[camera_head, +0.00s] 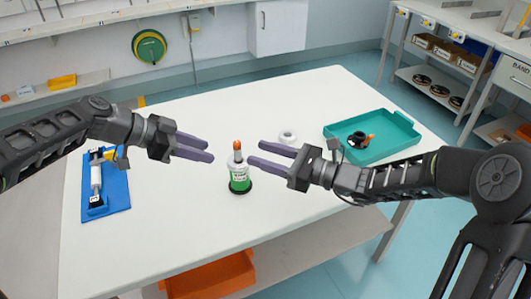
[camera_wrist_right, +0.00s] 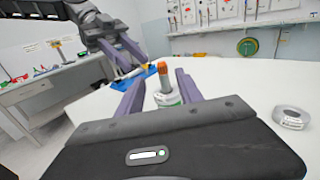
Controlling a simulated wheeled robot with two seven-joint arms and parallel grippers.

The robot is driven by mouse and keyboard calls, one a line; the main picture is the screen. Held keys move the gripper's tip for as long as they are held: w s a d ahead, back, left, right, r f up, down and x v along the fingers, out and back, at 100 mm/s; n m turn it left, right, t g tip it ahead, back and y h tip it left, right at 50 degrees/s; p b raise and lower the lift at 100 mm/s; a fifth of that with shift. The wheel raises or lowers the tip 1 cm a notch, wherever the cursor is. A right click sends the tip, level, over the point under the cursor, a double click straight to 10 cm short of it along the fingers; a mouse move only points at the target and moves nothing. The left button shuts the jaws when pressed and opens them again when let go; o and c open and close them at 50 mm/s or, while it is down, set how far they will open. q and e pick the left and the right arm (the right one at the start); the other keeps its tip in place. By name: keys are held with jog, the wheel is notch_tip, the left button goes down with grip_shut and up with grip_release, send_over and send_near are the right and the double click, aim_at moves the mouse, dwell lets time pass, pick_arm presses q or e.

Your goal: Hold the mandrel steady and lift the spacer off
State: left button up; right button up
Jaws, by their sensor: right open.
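An upright piece with an orange tip, pale body, green label and black base (camera_head: 240,183) stands mid-table; it looks like the mandrel. A pale upper section (camera_head: 238,159) sits around it below the tip; I cannot tell whether this is the spacer. My left gripper (camera_head: 209,151) is open and empty, left of the piece. My right gripper (camera_head: 256,153) is open and empty, on its right. In the right wrist view the orange tip (camera_wrist_right: 164,69) shows between the right fingers, not touched. My left gripper also shows there (camera_wrist_right: 130,50).
A teal tray (camera_head: 390,147) at right holds a black piece with an orange tip. A blue tray (camera_head: 116,194) at left holds a white cylinder. An orange bin (camera_head: 210,280) is below the table's front edge. The front table surface is clear.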

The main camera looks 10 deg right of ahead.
aim_at(237, 141)
jog(key=shift+w+d+r, duration=0.15)
jog(key=shift+x, duration=3.95)
grip_shut()
